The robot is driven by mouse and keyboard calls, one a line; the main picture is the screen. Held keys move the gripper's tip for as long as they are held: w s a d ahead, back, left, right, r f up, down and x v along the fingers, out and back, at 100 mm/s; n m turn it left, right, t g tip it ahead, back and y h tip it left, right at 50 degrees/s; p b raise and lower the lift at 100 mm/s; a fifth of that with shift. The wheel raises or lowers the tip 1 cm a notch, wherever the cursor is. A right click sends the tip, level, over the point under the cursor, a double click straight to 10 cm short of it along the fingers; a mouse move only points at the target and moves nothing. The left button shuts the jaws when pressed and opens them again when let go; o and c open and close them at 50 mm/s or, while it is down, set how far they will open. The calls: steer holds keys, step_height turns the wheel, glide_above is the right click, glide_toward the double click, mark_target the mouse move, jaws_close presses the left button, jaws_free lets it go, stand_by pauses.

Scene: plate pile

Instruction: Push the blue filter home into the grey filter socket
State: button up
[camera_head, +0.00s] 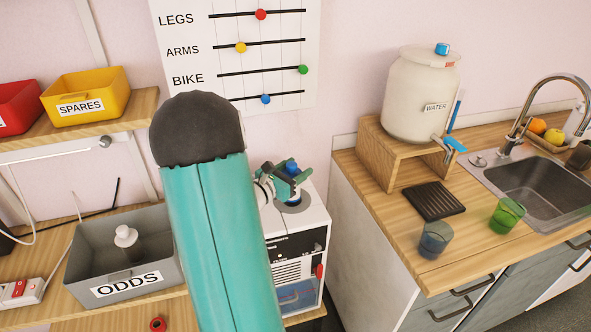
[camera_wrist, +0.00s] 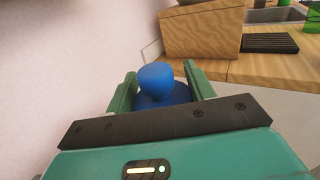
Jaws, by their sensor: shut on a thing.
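The blue filter (camera_wrist: 157,78) sits between the two green fingers of my gripper (camera_wrist: 160,88) in the wrist view, and the fingers are shut on it. In the head view, my gripper (camera_head: 288,180) is over the top of a white machine, with the blue filter (camera_head: 291,168) showing between its fingers. The grey filter socket (camera_head: 294,206) shows as a grey round part on the machine's top, just below the gripper. The filter's lower end is hidden by the fingers, so I cannot tell how deep it sits.
The white machine (camera_head: 313,238) stands left of the wooden counter (camera_head: 383,212). A water jar (camera_head: 420,95) stands on a wooden stand, with blue (camera_head: 435,240) and green (camera_head: 507,216) cups nearby. A grey ODDS bin (camera_head: 85,247) is at left. My teal arm blocks the middle.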

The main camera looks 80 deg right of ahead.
steer(key=shift+f, duration=3.15)
steer(key=o, duration=1.1)
step_height(320, 180, up, 12)
steer(key=shift+r, duration=0.1)
steer(key=shift+d, duration=0.15)
